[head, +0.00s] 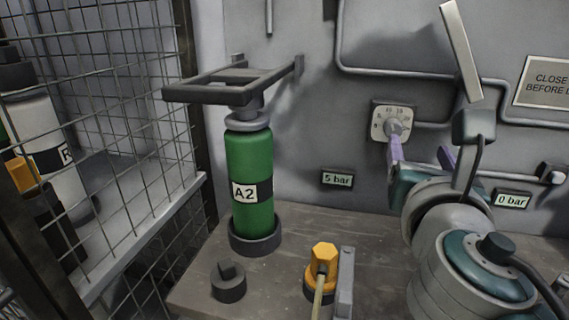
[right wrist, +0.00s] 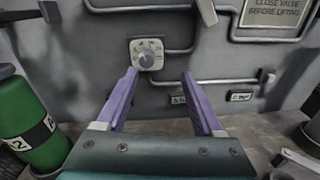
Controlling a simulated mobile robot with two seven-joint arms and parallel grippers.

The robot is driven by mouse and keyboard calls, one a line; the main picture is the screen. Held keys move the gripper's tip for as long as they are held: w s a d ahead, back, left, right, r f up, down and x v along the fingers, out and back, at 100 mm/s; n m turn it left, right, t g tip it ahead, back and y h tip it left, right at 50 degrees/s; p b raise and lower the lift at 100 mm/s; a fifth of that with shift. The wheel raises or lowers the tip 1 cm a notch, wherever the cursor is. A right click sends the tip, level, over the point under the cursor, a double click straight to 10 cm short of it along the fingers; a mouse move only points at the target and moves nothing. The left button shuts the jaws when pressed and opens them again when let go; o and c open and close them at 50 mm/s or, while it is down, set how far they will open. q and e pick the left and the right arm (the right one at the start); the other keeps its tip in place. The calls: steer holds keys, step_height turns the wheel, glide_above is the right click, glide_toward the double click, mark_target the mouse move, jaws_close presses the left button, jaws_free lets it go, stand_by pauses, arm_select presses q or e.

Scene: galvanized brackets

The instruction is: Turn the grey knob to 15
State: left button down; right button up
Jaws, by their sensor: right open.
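The grey knob (head: 393,128) sits on a pale square dial plate (head: 379,108) on the back wall. Small numbers ring its upper side; which one it points at is too small to tell. The knob also shows in the right wrist view (right wrist: 146,61), just beyond the left finger's tip. My right gripper (head: 419,146) is open, with two purple fingers. In the head view one fingertip overlaps the knob's lower edge and the other is to its right. In the right wrist view the gap between the fingers (right wrist: 161,75) is empty and lies right of the knob.
A green A2 cylinder (head: 249,165) stands in a dark base under a bracket (head: 235,85). A yellow hexagonal cap (head: 324,256) and a dark knob (head: 228,282) are on the bench. Pipes, a 5 bar display (head: 338,180) and a 0 bar display (head: 512,201) line the wall.

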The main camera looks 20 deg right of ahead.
mark_target(393, 128)
arm_select(q)
step_height(393, 128, down, 3)
steer(key=shift+a+f+b, duration=0.15)
steer(key=shift+b, duration=0.85)
arm_select(e)
steer(key=w+d+f+n, duration=0.1)
steer(key=w+d, duration=0.2)
steer(key=w, duration=0.7)
steer(key=shift+d+f+n, duration=0.25)
steer(key=shift+n, duration=0.15)
arm_select(q)
steer(key=shift+a, duration=0.15)
arm_select(e)
jaws_close()
